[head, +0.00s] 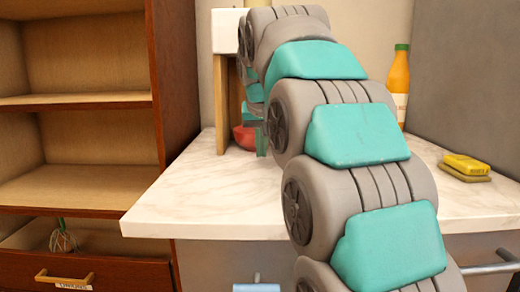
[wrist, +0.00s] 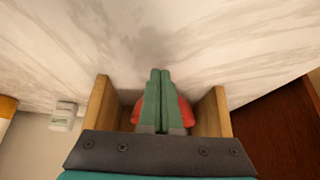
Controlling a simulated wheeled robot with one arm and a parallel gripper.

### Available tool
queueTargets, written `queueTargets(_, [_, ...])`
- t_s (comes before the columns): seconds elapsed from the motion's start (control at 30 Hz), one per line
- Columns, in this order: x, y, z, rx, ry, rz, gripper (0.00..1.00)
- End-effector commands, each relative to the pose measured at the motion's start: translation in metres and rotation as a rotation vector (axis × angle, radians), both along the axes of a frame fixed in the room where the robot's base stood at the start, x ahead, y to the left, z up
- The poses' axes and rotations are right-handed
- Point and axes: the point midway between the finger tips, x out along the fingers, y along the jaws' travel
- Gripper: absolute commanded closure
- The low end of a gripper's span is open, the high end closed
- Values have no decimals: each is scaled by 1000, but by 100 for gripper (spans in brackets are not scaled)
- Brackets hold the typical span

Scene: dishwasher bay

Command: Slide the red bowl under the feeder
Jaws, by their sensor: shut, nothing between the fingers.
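The red bowl (head: 243,137) is on the marble counter, partly hidden behind my arm in the head view. In the wrist view the bowl (wrist: 185,111) shows on both sides of my fingers, between two wooden legs. The feeder (head: 226,32) is a white box on wooden legs (head: 220,105) at the back of the counter; its right part is hidden by my arm. My gripper (wrist: 160,72) has its green fingers shut together, empty, over the bowl in the wrist view. I cannot tell whether they touch it. In the head view the fingertips (head: 262,143) are partly hidden.
An orange bottle (head: 398,85) stands at the back right of the counter. A yellow sponge (head: 466,164) lies at the right. A tall wooden shelf (head: 176,75) borders the counter's left. The counter's front left (head: 200,195) is clear. A small white container (wrist: 64,116) shows in the wrist view.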

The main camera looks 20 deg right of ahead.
Motion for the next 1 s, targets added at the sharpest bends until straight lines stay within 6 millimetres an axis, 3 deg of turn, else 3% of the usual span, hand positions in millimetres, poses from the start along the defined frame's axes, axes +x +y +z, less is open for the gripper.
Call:
queueTargets(0.73, [-40,12,75,-1,-3,1,100])
queueTargets(1.0, [-46,14,83,-1,-1,1,100])
